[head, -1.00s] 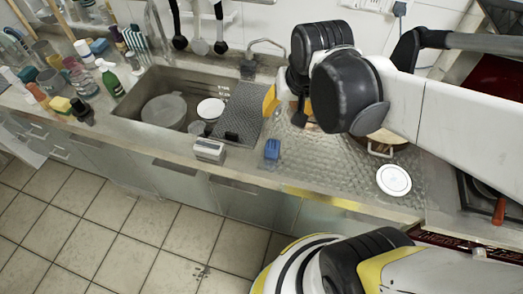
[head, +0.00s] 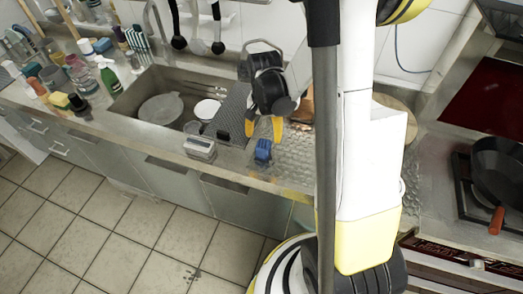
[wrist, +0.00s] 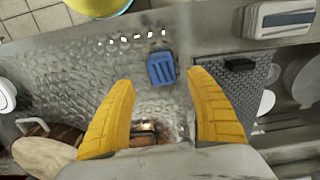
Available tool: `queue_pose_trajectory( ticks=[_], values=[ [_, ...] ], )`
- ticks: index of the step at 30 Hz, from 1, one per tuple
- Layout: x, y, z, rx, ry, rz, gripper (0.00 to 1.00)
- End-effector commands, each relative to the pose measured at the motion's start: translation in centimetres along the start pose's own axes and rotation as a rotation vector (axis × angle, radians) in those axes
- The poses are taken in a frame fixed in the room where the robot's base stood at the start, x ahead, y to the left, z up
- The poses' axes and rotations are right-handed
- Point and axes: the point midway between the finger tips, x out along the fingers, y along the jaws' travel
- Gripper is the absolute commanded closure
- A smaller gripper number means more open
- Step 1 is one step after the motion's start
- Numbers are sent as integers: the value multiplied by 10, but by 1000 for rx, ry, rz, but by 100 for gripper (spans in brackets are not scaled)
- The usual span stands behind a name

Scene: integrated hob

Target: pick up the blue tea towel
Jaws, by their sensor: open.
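The blue tea towel (head: 263,150) shows as a small, compact blue bundle on the bumpy metal counter, right of the sink. In the wrist view the same blue bundle (wrist: 161,69) has raised ridges and lies just beyond the fingertips, between their lines. My gripper (head: 264,130) points down over the counter, close above and behind the towel in the head view. Its yellow fingers are spread, with nothing between them in the wrist view (wrist: 161,80). I cannot tell the exact height of the fingertips above the towel.
A white box-like item (head: 201,147) stands at the counter's front edge, left of the towel. The sink (head: 140,110) holds a pot and dishes. A dark ribbed mat (head: 228,118) lies beside it. A wooden board (wrist: 42,158) and white disc (wrist: 5,95) are left in the wrist view.

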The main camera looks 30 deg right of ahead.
Motion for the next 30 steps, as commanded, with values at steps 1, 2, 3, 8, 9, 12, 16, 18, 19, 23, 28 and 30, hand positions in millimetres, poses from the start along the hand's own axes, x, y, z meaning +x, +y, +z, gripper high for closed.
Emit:
queue_pose_trajectory(
  ticks=[1,2,3,8,9,12,16,18,19,23,28,30],
  values=[
    [5,0,0,0,0,0,35],
    [6,0,0,-1,0,0,35],
    [8,0,0,-1,0,0,35],
    [26,-2,-2,-1,1,0,35],
    [33,-2,-2,-1,1,0,35],
    [50,-3,-3,-1,1,0,35],
    [58,-2,-2,-1,2,0,35],
    [57,-2,-2,-1,2,0,35],
    [57,-2,-2,-1,2,0,35],
    [56,-2,-2,-1,2,0,52],
    [56,-2,-2,-1,2,0,92],
    [56,-2,-2,-1,2,0,92]
  ],
)
